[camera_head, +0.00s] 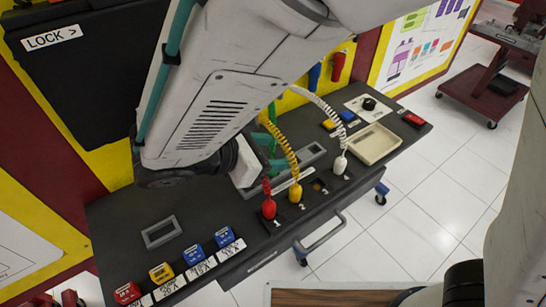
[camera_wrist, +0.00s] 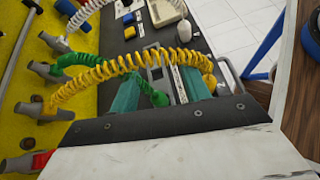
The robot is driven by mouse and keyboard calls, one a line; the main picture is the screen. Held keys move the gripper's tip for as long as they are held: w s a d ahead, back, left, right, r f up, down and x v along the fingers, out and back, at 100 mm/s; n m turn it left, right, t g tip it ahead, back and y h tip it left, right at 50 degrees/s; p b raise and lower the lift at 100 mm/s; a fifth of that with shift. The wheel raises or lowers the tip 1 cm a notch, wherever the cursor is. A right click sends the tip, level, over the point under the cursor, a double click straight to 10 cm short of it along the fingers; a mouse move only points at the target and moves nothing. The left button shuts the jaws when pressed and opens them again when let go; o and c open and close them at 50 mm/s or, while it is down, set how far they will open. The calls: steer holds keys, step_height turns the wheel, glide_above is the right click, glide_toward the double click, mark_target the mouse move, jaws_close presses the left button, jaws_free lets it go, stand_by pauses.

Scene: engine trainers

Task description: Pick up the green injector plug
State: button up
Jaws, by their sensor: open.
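The green injector plug (camera_wrist: 158,98) is at the end of a green coiled cord (camera_wrist: 88,60) in the wrist view. It shows between the two teal fingers of my gripper (camera_wrist: 161,92), which are open and apart. I cannot tell how far the fingertips are above it. A yellow coiled cord (camera_wrist: 110,69) arches across the view close to my gripper. In the head view my arm hides most of the green plug, and part of the green cord (camera_head: 272,113) shows beside the arm.
On the dark bench (camera_head: 190,215) stand a red plug (camera_head: 269,208), a yellow plug (camera_head: 296,193) and a white plug (camera_head: 340,164) on coiled cords. A beige tray (camera_head: 374,145) lies to the right. Several coloured blocks (camera_head: 162,273) line the front left edge. A yellow wall panel is behind.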

steer(key=a+f+n+t, duration=0.1)
steer(key=a, duration=0.1)
steer(key=s+a+n, duration=0.1)
steer(key=s+a+f+n+t, duration=0.1)
steer(key=a, duration=0.1)
steer(key=shift+a+f+t+y, duration=0.3)
steer(key=shift+a+f, duration=0.05)
steer(key=shift+w+d+f+n, duration=0.1)
steer(key=shift+f+n, duration=0.05)
steer(key=shift+n, duration=0.15)
steer(key=x, duration=0.7)
steer(key=shift+s+d+f, duration=0.15)
steer(key=shift+s+d, duration=0.1)
jaws_close()
